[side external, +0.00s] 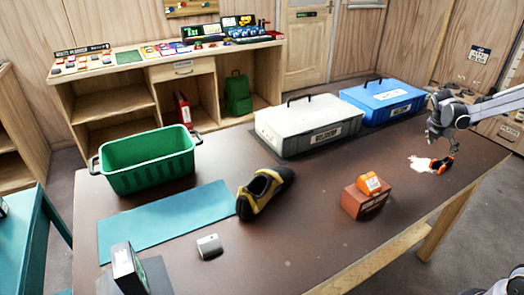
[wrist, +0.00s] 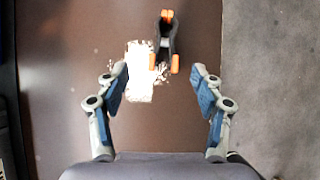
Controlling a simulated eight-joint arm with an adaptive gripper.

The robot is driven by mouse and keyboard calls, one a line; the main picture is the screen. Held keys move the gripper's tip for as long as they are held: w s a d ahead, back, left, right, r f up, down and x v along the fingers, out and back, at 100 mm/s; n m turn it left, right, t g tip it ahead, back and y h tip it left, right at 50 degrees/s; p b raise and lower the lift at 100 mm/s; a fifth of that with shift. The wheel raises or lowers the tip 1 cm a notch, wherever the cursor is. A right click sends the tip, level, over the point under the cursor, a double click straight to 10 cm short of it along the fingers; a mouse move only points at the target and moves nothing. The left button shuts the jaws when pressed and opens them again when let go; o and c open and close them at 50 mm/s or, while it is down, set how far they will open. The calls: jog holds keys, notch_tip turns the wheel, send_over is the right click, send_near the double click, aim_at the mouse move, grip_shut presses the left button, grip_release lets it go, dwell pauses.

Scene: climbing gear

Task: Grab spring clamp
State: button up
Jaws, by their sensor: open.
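The spring clamp (wrist: 166,42) is black with orange tips and lies on the brown table, touching or partly over a white chalky patch (wrist: 139,72). In the side view the clamp (side external: 442,164) is at the right part of the table, with the white patch (side external: 420,164) just left of it. My gripper (wrist: 165,90) is open and empty, with its blue-padded fingers spread wide. In the wrist view the clamp is beyond the fingertips, roughly centred between them. In the side view my gripper (side external: 432,143) hangs above the table close to the clamp.
A blue case (side external: 384,103) and a grey case (side external: 308,124) stand along the back. A brick-coloured block (side external: 364,202) with an orange item (side external: 370,183) on it sits left of the clamp. A climbing shoe (side external: 264,192) and green crate (side external: 147,161) are farther left. The table's edge is close on the right.

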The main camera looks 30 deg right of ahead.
aim_at(443, 162)
jog(key=x, duration=0.4)
jog(key=shift+d+f, duration=0.15)
jog(key=shift+f, duration=0.15)
jog(key=shift+s+x, duration=0.15)
jog(key=shift+x, duration=1.15)
jog(key=shift+s+x, duration=0.15)
jog(key=shift+x, duration=1.15)
jog(key=shift+d+r, duration=0.1)
jog(key=shift+d, duration=0.05)
jog(key=c, duration=1.2)
